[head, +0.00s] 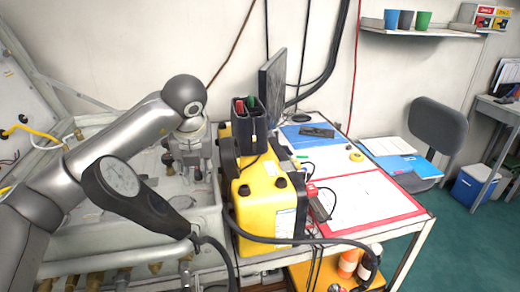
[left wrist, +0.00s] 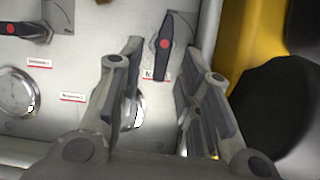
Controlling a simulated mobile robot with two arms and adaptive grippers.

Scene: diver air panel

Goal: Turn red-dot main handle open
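The left wrist view shows a dark lever handle with a red dot (left wrist: 165,44) on the pale panel, standing nearly upright in the picture. A small label below it is partly hidden by my finger. My left gripper (left wrist: 164,52) is open, with its two fingers apart on either side of the handle's lower part. I cannot tell whether either finger touches it. A second red-dot handle (left wrist: 14,28) lies sideways at the upper left. In the head view my left gripper (head: 191,172) points down over the grey panel, left of the yellow case. The handle cannot be made out there. My right gripper is not in view.
The yellow case (head: 262,198) stands close right of my left gripper. A round gauge (left wrist: 18,92) is at the left of the wrist view; another (left wrist: 132,112) is partly behind my finger. A white table (head: 412,226), monitor (head: 271,85) and dark cables lie to the right.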

